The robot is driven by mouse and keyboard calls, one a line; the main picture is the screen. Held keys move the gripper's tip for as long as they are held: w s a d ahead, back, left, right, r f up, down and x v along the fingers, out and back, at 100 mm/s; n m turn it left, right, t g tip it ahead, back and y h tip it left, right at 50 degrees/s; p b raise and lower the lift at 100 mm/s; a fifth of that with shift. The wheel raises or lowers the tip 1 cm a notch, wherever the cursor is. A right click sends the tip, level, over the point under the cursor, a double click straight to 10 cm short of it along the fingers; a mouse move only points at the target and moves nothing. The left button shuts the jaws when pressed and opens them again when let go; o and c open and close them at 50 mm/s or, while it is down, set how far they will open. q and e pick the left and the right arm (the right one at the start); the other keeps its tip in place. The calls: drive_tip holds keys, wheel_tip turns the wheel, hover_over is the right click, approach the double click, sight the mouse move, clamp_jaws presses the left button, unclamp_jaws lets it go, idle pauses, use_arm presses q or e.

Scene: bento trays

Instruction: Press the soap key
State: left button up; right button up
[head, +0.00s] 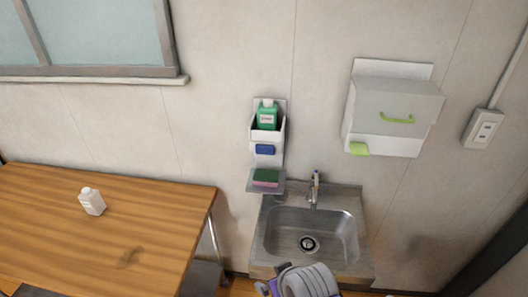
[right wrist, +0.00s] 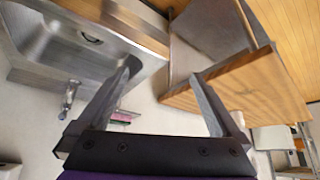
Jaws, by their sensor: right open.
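The soap key is most likely the blue key (head: 265,149) on the front of the white wall dispenser (head: 281,131). A green soap bottle (head: 267,118) stands in that dispenser, above the key. My right gripper (right wrist: 162,78) is open, with nothing between its fingers in the right wrist view. It is apart from the key, which I cannot make out in that view. A purple and white part of my own arm shows at the bottom of the head view. My left gripper is in neither view.
A sponge (head: 266,177) lies on a small shelf below the dispenser. The steel sink (head: 275,238) with its tap (head: 315,188) is below. A wooden table (head: 110,235) bearing a white bottle (head: 92,202) stands left.

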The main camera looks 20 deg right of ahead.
drive_tip(key=shift+c, duration=0.3)
